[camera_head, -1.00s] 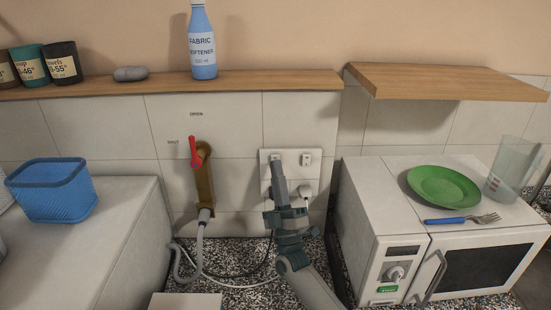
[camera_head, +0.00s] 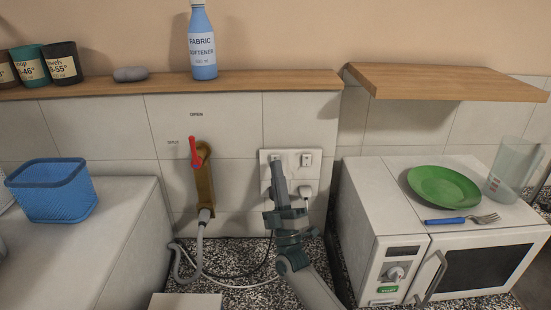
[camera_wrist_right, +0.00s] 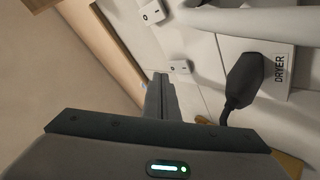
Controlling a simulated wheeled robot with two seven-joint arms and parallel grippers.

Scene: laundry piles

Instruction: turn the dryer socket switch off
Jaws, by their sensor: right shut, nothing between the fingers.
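The white double socket plate (camera_head: 292,170) is on the tiled wall, with two switches at its top. In the right wrist view, the dryer switch (camera_wrist_right: 180,67) lines up with a dark plug (camera_wrist_right: 245,80) and the DRYER label (camera_wrist_right: 281,70). It is the left switch (camera_head: 276,157) in the head view. My right gripper (camera_head: 276,165) is shut and empty, its tip just below that switch and overlapping its lower edge in view; contact cannot be told. In the wrist view its fingertips (camera_wrist_right: 160,82) are beside the switch. The switch's position is unclear. My left gripper is not in view.
The other switch (camera_wrist_right: 151,12) and a white plug (camera_head: 305,191) are close beside. A brown pipe with a red valve handle (camera_head: 194,152) is left of the plate. A wooden shelf (camera_head: 120,87) is above; a white microwave (camera_head: 400,250) stands to the right.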

